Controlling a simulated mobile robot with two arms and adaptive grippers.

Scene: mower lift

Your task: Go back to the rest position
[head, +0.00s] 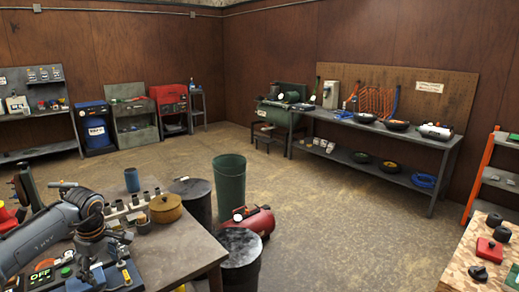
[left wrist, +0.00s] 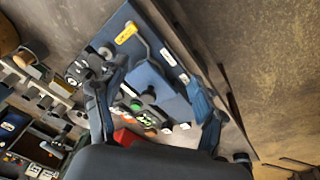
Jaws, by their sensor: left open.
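My left arm comes in from the lower left of the head view. Its dark gripper (head: 98,262) points down over the near end of the grey workbench (head: 190,250). In the left wrist view the two fingers of the left gripper (left wrist: 158,128) are spread apart with nothing held between them. Beyond them is a blue flat panel (left wrist: 150,65) with a yellow label, and between them a dark part with green buttons (left wrist: 140,103). A red piece (left wrist: 126,137) shows near the left finger. My right gripper is not in view.
A wooden table (head: 465,262) is at lower right. The middle floor is clear.

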